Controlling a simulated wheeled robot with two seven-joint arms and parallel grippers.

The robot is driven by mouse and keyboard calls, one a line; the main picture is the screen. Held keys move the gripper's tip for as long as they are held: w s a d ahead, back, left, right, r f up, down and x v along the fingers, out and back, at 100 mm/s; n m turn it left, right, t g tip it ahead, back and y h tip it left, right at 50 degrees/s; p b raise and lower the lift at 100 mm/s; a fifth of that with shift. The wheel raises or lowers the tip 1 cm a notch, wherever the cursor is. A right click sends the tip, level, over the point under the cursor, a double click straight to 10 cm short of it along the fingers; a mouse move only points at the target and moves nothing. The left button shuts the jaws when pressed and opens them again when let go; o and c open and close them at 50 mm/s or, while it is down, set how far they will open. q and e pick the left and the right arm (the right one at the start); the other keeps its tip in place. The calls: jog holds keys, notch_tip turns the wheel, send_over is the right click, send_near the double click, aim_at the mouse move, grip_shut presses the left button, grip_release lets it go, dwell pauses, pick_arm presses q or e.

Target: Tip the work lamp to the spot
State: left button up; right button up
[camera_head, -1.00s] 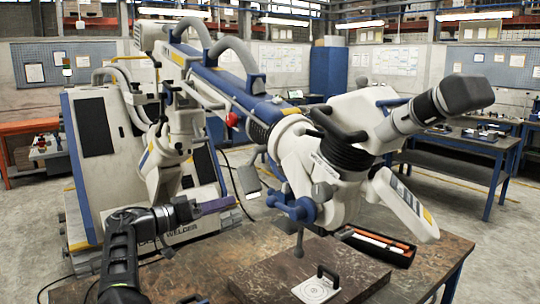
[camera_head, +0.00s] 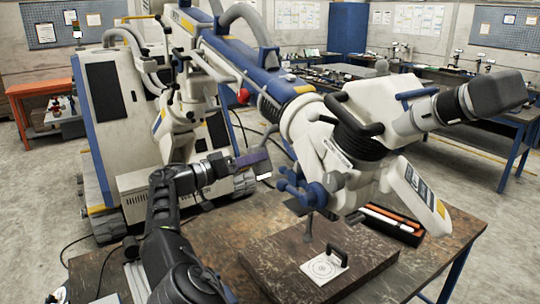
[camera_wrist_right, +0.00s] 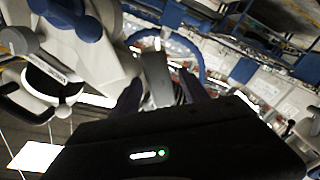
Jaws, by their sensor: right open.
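The work lamp appears to be a small grey flat head with a bright white face (camera_head: 264,176), left of the microscope's blue knobs. In the right wrist view a grey panel (camera_wrist_right: 157,78) stands ahead, between the finger lines. My right gripper (camera_head: 256,158) has dark purple fingers and is open, its tips close to the lamp; I cannot tell if they touch it. Its fingers also show in the wrist view (camera_wrist_right: 160,92), spread apart. The spot is likely the white card with circles (camera_head: 324,266) on a dark board. My left gripper is not in view.
The large white and blue microscope head (camera_head: 350,150) hangs over the bench (camera_head: 215,240). A black-handled clamp (camera_head: 337,256) stands on the card. A tray of tools (camera_head: 392,222) lies at the right. The white machine cabinet (camera_head: 120,110) stands behind the arm.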

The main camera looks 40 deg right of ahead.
jog(key=d, duration=0.4)
jog(key=d+p, duration=0.1)
jog(key=shift+s+d, duration=0.35)
jog(key=shift+d, duration=0.05)
jog(key=shift+c, duration=0.4)
grip_shut()
dwell(0.6)
